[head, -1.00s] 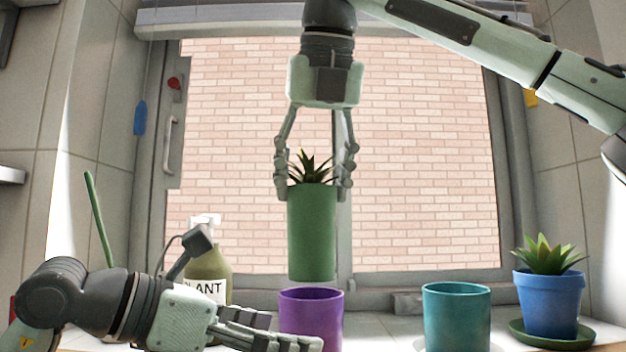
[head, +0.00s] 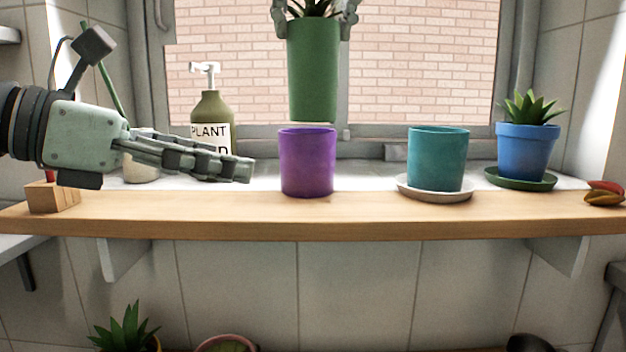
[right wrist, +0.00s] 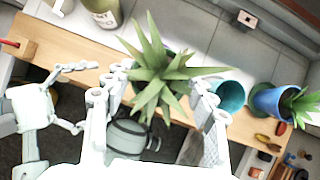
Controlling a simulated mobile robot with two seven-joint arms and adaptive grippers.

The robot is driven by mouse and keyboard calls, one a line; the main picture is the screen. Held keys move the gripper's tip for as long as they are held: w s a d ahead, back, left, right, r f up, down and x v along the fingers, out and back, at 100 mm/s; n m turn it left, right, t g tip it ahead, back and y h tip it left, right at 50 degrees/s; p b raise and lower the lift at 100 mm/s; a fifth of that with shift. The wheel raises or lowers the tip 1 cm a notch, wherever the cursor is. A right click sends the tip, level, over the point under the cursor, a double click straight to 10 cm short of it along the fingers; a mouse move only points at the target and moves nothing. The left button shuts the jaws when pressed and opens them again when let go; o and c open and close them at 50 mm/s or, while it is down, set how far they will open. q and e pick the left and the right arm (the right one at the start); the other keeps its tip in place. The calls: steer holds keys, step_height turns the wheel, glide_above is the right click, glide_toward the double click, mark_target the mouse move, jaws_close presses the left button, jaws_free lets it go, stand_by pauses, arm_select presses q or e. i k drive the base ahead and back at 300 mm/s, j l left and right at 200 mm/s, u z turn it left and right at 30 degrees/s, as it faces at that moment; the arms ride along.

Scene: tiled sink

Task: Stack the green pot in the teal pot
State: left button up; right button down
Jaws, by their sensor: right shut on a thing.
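My right gripper (head: 313,30) is shut on the rim of the green pot (head: 313,75), which holds a spiky succulent. It holds the pot upright in the air, just above and behind the purple pot (head: 307,165) in the head view. The teal pot (head: 438,160) stands empty-looking on a white saucer (head: 435,195) to the right; its opening shows in the right wrist view (right wrist: 230,92). My left gripper (head: 235,168) is empty, left of the purple pot; its fingers are spread in the right wrist view (right wrist: 75,97).
A wooden shelf (head: 300,215) bears the pots. A blue potted plant (head: 525,150) stands right of the teal pot. A plant food bottle (head: 210,115) stands behind my left gripper. A wooden block (head: 52,197) is far left. The shelf is clear between the purple pot and saucer.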

mark_target(436, 186)
steer(key=k+l, duration=0.15)
steer(key=k, duration=0.25)
steer(key=k+l, duration=0.1)
steer(key=k, duration=0.35)
